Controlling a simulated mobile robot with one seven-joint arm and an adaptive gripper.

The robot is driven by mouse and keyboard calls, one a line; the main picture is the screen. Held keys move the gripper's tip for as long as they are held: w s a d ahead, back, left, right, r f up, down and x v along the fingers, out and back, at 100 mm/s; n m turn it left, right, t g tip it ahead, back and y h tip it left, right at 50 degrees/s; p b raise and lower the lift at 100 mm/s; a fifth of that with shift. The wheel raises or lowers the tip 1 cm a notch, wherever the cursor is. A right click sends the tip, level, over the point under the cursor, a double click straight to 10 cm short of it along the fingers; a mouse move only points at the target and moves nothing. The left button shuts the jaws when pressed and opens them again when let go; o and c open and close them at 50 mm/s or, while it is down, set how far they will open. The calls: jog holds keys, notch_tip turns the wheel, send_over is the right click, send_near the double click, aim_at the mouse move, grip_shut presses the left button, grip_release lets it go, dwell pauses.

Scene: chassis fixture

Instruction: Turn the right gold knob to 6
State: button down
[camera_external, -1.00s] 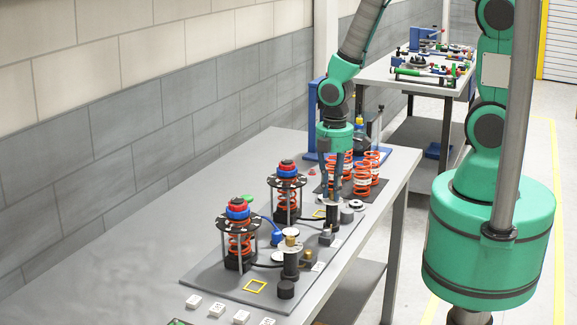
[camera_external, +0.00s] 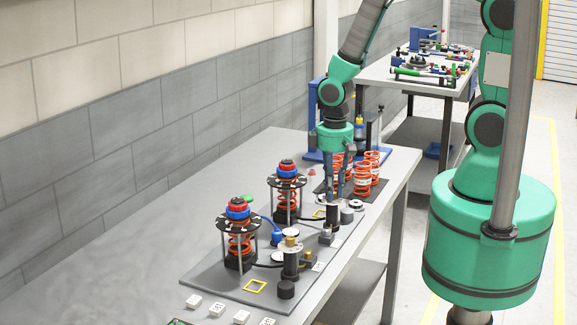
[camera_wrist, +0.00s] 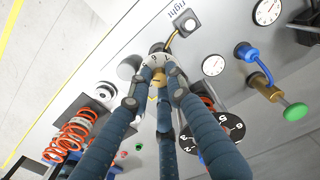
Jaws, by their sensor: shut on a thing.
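The right gold knob shows as a small gold patch (camera_wrist: 157,84) between the fingertips in the wrist view. It sits above a white numbered dial (camera_wrist: 150,66); the numbers around it are too small and covered to read. My gripper (camera_wrist: 160,76) points down with its three fingers shut on the knob. In the external view my gripper (camera_external: 333,198) stands on top of the right black post (camera_external: 333,220), and the knob is hidden there. The other gold knob (camera_external: 290,241) stands free on the nearer post.
Two spring assemblies with black discs stand left of the knobs, a near one (camera_external: 238,230) and a far one (camera_external: 287,184). Orange springs (camera_external: 371,165) stand close behind my gripper. A blue fitting (camera_external: 277,236) and gauges lie nearby.

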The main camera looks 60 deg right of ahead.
jog(key=m, duration=0.6)
jog(key=shift+s+m, duration=0.1)
jog(key=shift+m, duration=0.2)
jog(key=m, duration=0.5)
jog(key=shift+m, duration=0.3)
jog(key=c, duration=1.6)
grip_release()
jog(key=shift+a, duration=0.1)
jog(key=shift+r, duration=0.4)
notch_tip(320, 180, up, 11)
jog(key=shift+r, duration=0.1)
